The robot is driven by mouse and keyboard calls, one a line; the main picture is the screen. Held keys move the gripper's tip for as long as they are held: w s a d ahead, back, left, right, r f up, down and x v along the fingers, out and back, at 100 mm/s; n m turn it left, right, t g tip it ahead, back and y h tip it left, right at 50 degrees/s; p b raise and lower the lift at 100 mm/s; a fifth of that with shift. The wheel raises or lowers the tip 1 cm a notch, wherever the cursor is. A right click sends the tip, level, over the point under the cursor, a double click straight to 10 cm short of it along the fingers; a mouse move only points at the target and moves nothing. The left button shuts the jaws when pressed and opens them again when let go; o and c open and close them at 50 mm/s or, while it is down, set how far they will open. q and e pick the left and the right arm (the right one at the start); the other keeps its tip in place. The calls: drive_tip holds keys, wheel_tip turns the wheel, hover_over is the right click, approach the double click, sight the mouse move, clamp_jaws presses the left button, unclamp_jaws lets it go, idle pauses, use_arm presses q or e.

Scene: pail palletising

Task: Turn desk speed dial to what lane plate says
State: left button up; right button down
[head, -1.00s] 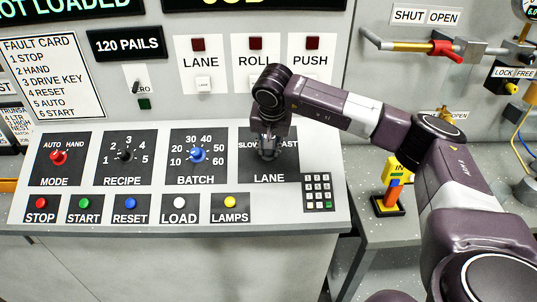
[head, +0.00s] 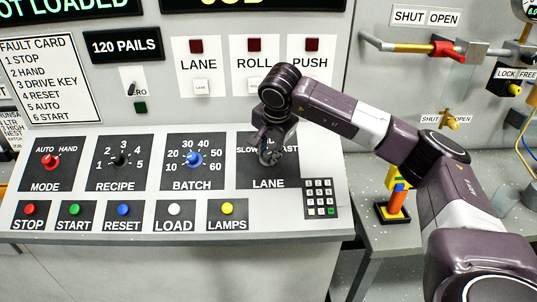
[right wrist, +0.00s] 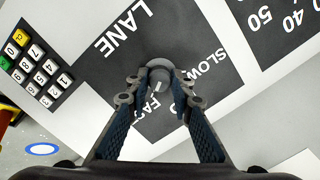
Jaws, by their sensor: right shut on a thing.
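The desk speed dial (right wrist: 158,68) is a round grey knob on a black panel (head: 268,183) marked LANE, with SLOW at left and FAST at right in the head view. My right gripper (right wrist: 157,86) is shut on this knob, one finger on each side. In the head view my right gripper (head: 270,145) comes down on the dial from above and covers most of it and the middle of its scale. I cannot tell where its pointer stands. No separate plate giving a lane speed can be read. My left gripper is not in view.
Left of the dial are the blue BATCH knob (head: 194,159), black RECIPE knob (head: 121,159) and red MODE knob (head: 50,161). Push buttons line the desk front. A keypad (head: 320,198) sits close right of the dial. A wall holds switches and a fault card (head: 42,78).

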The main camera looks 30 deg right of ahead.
drive_tip(key=shift+d+r, duration=0.1)
drive_tip(key=c, duration=1.7)
unclamp_jaws()
drive_tip(key=v, duration=1.2)
